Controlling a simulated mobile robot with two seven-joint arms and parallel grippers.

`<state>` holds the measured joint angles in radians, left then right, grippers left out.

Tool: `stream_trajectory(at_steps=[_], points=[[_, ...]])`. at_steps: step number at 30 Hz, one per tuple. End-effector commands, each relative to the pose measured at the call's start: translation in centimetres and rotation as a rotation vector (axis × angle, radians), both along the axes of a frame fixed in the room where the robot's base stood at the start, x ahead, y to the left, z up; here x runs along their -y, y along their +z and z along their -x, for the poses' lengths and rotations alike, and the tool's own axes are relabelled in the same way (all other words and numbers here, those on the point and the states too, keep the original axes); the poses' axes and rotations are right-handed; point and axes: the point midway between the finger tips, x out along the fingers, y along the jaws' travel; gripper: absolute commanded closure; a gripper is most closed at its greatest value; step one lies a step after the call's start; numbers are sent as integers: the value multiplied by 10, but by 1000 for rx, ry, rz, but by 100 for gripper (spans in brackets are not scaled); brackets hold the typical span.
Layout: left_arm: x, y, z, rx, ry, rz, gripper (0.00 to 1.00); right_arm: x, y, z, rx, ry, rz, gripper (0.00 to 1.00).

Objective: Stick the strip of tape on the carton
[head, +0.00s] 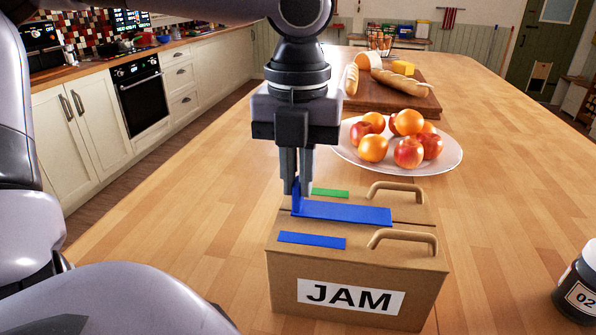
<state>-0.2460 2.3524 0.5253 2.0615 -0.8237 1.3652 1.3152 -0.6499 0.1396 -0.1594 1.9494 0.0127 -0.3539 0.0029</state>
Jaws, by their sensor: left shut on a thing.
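The cardboard carton (350,268) stands on the wooden island top, with a white JAM label on its front and two handles on its lid. A blue strip of tape (345,213) stretches along the middle of the carton's top, where the flaps meet. Its left end is bent upward. My left gripper (298,187) is above the carton's left side, pointing down, shut on that raised end. I cannot tell whether the strip's flat part touches the lid. A blue patch (312,240) and a green patch (330,192) lie on the lid, either side of the strip. My right gripper is out of view.
A white plate (448,163) of oranges and apples is just behind the carton. A wooden board (415,101) with bread and cheese lies farther back. A dark jar (578,290) marked 02 stands at the right edge.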

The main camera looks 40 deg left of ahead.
Motion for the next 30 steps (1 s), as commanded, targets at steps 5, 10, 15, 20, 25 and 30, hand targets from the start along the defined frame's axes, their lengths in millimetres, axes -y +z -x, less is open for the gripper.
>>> stream_trajectory(at_steps=[5,10,15,20,25,30], points=[[0,-3,0,0,0,0,100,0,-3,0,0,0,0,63],[0,-5,0,0,0,0,100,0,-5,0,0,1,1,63],[0,-7,0,0,0,0,100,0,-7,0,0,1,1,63],[0,-6,0,0,0,0,100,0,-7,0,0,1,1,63],[0,-7,0,-1,0,0,100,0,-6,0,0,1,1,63],[0,-7,0,-1,0,0,69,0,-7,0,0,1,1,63]])
